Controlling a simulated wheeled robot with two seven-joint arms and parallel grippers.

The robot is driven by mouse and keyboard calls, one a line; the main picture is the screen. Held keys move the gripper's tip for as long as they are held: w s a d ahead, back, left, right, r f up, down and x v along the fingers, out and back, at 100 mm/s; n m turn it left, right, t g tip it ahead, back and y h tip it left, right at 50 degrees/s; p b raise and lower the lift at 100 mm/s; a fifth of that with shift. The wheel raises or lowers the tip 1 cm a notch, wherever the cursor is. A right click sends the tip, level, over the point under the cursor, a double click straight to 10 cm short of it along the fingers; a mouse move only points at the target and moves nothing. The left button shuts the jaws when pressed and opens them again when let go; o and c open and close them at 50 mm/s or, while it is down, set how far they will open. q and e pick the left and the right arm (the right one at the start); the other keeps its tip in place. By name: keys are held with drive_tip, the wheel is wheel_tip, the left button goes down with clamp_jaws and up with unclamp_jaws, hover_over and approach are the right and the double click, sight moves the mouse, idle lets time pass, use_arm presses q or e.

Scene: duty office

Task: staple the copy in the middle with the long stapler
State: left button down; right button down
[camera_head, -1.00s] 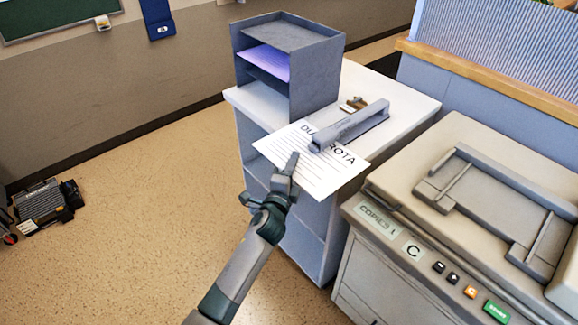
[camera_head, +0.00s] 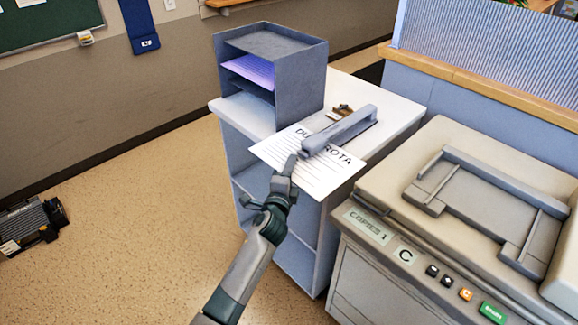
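The copy (camera_head: 318,178), a white sheet headed "DU… ROTA", lies at the front of the white cabinet top and juts past its front edge. The long grey stapler (camera_head: 345,131) lies across the top of the sheet, its near end over the heading and hiding some letters. Whether the sheet passes between its jaws I cannot tell. My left gripper (camera_head: 288,168) is at the sheet's front part, a finger overlapping the printed lines; whether it pinches the sheet is unclear. My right gripper is out of view.
A grey tray rack (camera_head: 298,85) with lilac paper stands behind the sheet. A brass clip (camera_head: 343,110) lies behind the stapler. A copier (camera_head: 395,235) stands close on the right. A dark machine (camera_head: 30,225) sits on the floor at left; the floor between is clear.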

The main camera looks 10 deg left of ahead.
use_arm(q)
drive_tip(key=shift+d, duration=0.1)
drive_tip(key=c, duration=1.9)
unclamp_jaws()
drive_tip(key=shift+r, duration=0.1)
drive_tip(key=shift+s+f, duration=0.1)
drive_tip(key=shift+f, duration=0.15)
drive_tip(key=shift+c, duration=0.9)
